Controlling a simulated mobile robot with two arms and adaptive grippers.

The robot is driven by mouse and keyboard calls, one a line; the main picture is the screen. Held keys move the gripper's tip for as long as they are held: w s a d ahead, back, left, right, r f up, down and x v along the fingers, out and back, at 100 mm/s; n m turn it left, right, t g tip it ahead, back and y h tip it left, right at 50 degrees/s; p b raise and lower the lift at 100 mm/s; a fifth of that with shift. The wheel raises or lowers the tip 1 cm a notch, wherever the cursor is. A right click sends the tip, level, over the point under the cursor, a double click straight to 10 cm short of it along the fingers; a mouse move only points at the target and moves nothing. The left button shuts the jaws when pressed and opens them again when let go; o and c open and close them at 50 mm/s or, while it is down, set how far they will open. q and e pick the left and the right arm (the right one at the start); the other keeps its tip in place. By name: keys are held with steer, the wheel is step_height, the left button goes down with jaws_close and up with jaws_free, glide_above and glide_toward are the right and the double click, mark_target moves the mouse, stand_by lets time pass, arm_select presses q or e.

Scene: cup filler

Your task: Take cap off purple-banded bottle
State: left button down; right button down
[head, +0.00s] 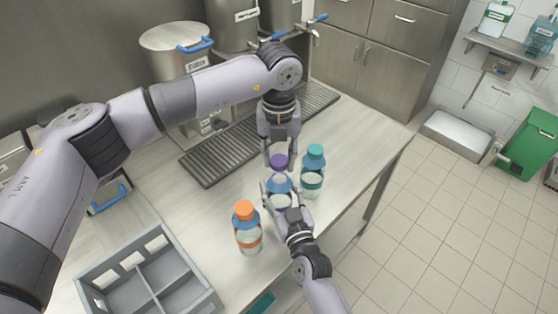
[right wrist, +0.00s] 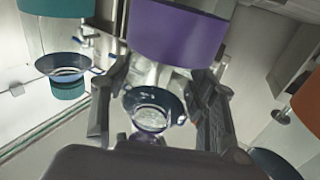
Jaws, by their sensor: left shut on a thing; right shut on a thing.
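The purple-banded bottle (head: 281,184) stands upright near the front edge of the counter, with a blue shoulder. My right gripper (head: 277,192) is shut around its body from the front. In the right wrist view the purple band (right wrist: 178,32) fills the top, between and beyond the fingers (right wrist: 158,100). The purple cap (head: 279,161) is between the fingertips of my left gripper (head: 279,160), which is shut on it from above. The cap sits higher over its bottle's shoulder than the teal cap does on its own; I cannot tell whether it still touches the neck.
A teal-capped bottle (head: 314,172) stands close on the right, and an orange-capped bottle (head: 246,228) on the left. A grey divided crate (head: 150,284) is at the front left. A drip grate (head: 215,158) and steel containers (head: 178,40) are behind.

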arm_select(q)
step_height(320, 180, up, 2)
arm_select(e)
steer(key=c, duration=0.6)
jaws_free()
steer(key=shift+o, duration=0.2)
steer(key=v, duration=1.2)
